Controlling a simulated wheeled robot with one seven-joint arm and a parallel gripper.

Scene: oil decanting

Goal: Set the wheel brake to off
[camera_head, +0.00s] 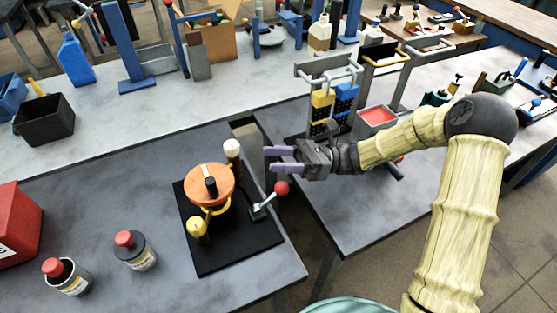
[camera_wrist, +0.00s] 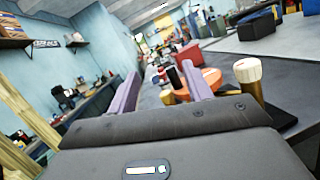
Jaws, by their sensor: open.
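A lever with a red ball knob (camera_head: 281,188) and a metal arm stands at the right edge of a black base plate (camera_head: 240,255); I take it for the wheel brake, and its on or off marking is too small to read. An orange wheel (camera_head: 204,184) with a dark upright handle sits on the same plate. My gripper (camera_head: 267,158) is open and empty, with purple fingers pointing left, above and behind the red knob in the head view and apart from it. In the wrist view the wheel (camera_wrist: 211,77) shows beyond the fingers; I cannot make out the lever there.
A cream-capped brass post (camera_head: 233,151) stands behind the wheel, and a yellow-capped one (camera_head: 197,230) in front. Two red-capped bottles (camera_head: 134,252) and a red container (camera_head: 14,225) are at left. A rack with yellow and blue blocks (camera_head: 322,103) stands behind my gripper.

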